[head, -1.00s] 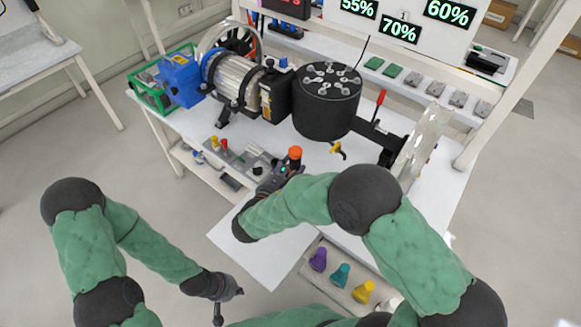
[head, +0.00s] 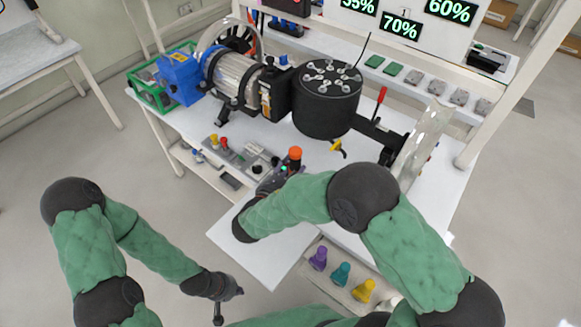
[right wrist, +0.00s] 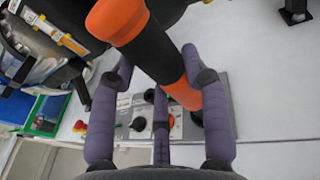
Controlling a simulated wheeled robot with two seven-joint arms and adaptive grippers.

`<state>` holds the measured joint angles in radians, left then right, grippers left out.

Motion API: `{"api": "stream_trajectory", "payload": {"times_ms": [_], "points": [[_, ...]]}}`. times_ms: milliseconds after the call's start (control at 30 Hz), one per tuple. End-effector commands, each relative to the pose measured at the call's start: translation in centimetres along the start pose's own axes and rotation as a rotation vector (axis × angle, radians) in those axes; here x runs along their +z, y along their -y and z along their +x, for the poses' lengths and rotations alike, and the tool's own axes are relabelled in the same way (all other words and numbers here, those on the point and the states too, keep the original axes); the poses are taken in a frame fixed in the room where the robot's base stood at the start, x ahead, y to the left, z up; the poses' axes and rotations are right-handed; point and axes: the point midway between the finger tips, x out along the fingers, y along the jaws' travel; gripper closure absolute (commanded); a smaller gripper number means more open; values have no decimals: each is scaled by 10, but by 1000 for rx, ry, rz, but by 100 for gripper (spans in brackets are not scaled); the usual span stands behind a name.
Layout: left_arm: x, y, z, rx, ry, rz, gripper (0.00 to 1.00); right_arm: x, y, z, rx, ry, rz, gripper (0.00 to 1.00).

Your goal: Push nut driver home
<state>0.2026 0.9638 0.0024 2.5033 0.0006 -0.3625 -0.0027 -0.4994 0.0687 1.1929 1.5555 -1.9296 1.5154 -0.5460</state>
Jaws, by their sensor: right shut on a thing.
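The nut driver, with an orange cap and a dark body, shows large in the right wrist view (right wrist: 150,52) and as a small orange-topped shape in the head view (head: 295,154). My right gripper (right wrist: 165,88) is shut on it over the table's front part, and it slants between the fingers. An orange part shows at its lower end, but its tip is hidden. The grey control panel (head: 254,158) lies beside this gripper. My left gripper (head: 232,293) hangs at lower left, clear of the table; its fingers are too small to read.
A black drum (head: 326,112) with a ring of round metal pieces stands behind my right gripper. A motor unit (head: 234,80) is at its left. A yellow-handled part (head: 338,147) sits in front. A tray holds purple (head: 318,258), teal (head: 341,273) and yellow (head: 363,291) bottles.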

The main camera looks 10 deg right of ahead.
Motion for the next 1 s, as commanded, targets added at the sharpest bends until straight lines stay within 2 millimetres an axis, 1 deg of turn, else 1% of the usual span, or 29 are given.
{"api": "stream_trajectory", "payload": {"times_ms": [1000], "points": [[-1,6,16,0,0,0,100,-20,0,4,0,2,2,100]]}}
